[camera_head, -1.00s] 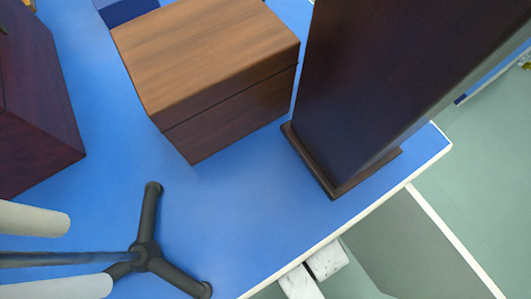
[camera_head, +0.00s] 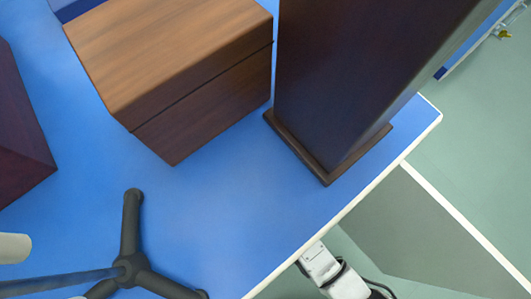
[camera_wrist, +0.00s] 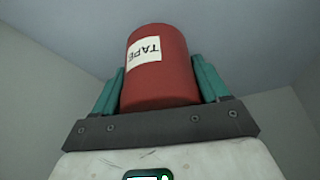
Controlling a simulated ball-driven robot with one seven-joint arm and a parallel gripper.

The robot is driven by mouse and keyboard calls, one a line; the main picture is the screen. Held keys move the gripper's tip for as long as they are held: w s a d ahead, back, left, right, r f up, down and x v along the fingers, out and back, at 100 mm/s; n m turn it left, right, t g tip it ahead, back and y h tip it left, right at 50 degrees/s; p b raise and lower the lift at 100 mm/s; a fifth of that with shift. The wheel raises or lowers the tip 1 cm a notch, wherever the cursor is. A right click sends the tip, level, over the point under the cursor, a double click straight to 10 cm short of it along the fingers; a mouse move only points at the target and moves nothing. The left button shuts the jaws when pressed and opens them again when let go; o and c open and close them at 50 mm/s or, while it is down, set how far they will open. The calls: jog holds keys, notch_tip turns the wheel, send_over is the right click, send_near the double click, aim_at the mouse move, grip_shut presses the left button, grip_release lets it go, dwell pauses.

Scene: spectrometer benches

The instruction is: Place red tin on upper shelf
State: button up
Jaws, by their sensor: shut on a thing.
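The red tin (camera_wrist: 165,88) fills the middle of the wrist view. It is a red cylinder with a white label reading "TAPE". My gripper (camera_wrist: 160,72) is shut on it, with one teal finger against each side. The tin and the gripper fingers do not show in the head view, where only a white part of my arm (camera_head: 330,270) shows beyond the bench edge. No shelf opening is visible. A tall dark wooden unit (camera_head: 345,80) stands at the bench's right end, and I cannot tell if it holds the upper shelf.
The blue bench (camera_head: 220,210) has a pale edge and free room in front. A brown wooden box (camera_head: 170,50) stands left of the tall unit. A dark reddish block (camera_head: 18,140) is at the left. A black tripod base (camera_head: 130,265) stands at lower left. Green floor (camera_head: 480,150) lies right.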

jog(key=shift+w+a+f, duration=0.15)
jog(key=shift+w+f, duration=0.05)
jog(key=shift+w, duration=0.15)
jog(key=shift+f+b, duration=0.75)
jog(key=shift+f, duration=0.8)
jog(key=shift+f, duration=0.15)
jog(key=o, duration=1.1)
jog(key=shift+s, duration=0.1)
jog(key=shift+s+r, duration=0.1)
jog(key=shift+r, duration=0.45)
jog(key=p+v, duration=0.1)
jog(key=v, duration=0.1)
jog(key=shift+s+r+p, duration=0.25)
jog(key=shift+s+p, duration=0.05)
jog(key=shift+s, duration=0.05)
jog(key=s+d, duration=0.1)
jog(key=s, duration=0.2)
jog(key=s+d+p, duration=0.1)
jog(key=s, duration=0.3)
jog(key=s+d, duration=0.2)
jog(key=s, duration=0.1)
jog(key=shift+s+d+f+p, duration=0.1)
jog(key=shift+s+f+p, duration=0.1)
jog(key=shift+s+p, duration=0.15)
